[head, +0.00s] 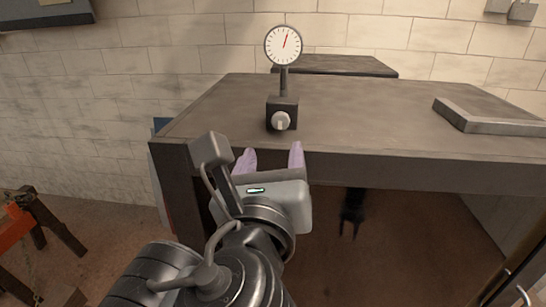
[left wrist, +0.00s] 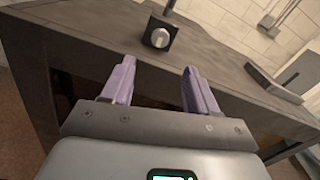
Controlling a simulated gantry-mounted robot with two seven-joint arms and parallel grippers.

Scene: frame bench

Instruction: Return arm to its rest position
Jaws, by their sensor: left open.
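My left gripper (head: 272,155) is in front of the bench's near edge, below and in front of the dial gauge. Its two purple fingers are spread apart with nothing between them. The open fingers also show in the left wrist view (left wrist: 157,72), pointing towards the bench edge. My left arm reaches up from the bottom of the head view. My right gripper is in neither view.
A dark bench (head: 350,115) spans the middle. On it stand a dial gauge (head: 283,46) on a block with a round knob (head: 281,121), and a flat grey plate (head: 490,117) at right. An orange stand (head: 18,232) is at lower left. A dark object (head: 352,208) shows beneath the bench.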

